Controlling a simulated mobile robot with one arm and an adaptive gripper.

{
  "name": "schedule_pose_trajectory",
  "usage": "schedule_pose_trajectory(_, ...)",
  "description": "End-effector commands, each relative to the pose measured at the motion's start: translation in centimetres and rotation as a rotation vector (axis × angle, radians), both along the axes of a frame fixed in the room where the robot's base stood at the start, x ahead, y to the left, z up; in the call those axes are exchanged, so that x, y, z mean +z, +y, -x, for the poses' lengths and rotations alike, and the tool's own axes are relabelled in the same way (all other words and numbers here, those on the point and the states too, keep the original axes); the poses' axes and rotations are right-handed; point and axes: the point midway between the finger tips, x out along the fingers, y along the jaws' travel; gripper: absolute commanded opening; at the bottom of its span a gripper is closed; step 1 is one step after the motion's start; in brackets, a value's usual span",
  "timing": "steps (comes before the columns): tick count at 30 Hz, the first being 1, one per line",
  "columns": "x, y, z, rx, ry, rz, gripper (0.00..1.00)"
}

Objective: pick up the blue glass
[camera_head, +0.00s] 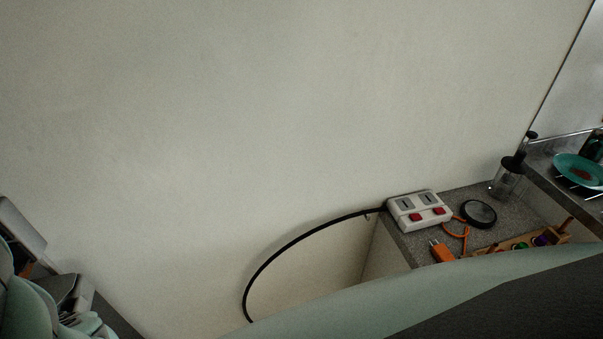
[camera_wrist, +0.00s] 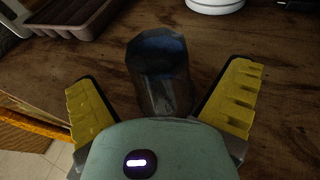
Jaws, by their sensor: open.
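The blue glass (camera_wrist: 158,55) shows in the wrist view as a dark, bluish, faceted cup on a brown wooden surface (camera_wrist: 105,62). Its wide end is toward the top of the picture. My gripper (camera_wrist: 161,84) has its two yellow-padded fingers spread wide, one on each side of the glass, with a visible gap on both sides. The lower end of the glass is hidden behind my gripper's body. I cannot make out the blue glass or my gripper in the head view.
In the wrist view, a brown tray (camera_wrist: 72,14) lies at upper left and a white round dish (camera_wrist: 215,5) at the top. In the head view, a grey counter (camera_head: 455,199) holds a white socket box (camera_head: 418,209), a black disc (camera_head: 478,213) and an orange plug (camera_head: 441,252).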

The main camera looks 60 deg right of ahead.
Motion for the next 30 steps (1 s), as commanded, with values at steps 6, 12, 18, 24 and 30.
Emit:
schedule_pose_trajectory(6, -0.5, 1.8, -0.6, 0.001, 0.000, -0.003, 1.00)
schedule_pose_trajectory(12, -0.9, 2.5, -0.7, 0.003, 0.001, 0.001, 1.00)
schedule_pose_trajectory(18, -0.9, 2.5, -0.7, 0.004, 0.001, 0.001, 1.00)
schedule_pose_trajectory(24, -0.9, 2.5, -0.7, 0.004, 0.001, 0.000, 0.85)
schedule_pose_trajectory(30, -0.9, 2.5, -0.7, 0.004, 0.001, 0.000, 0.65)
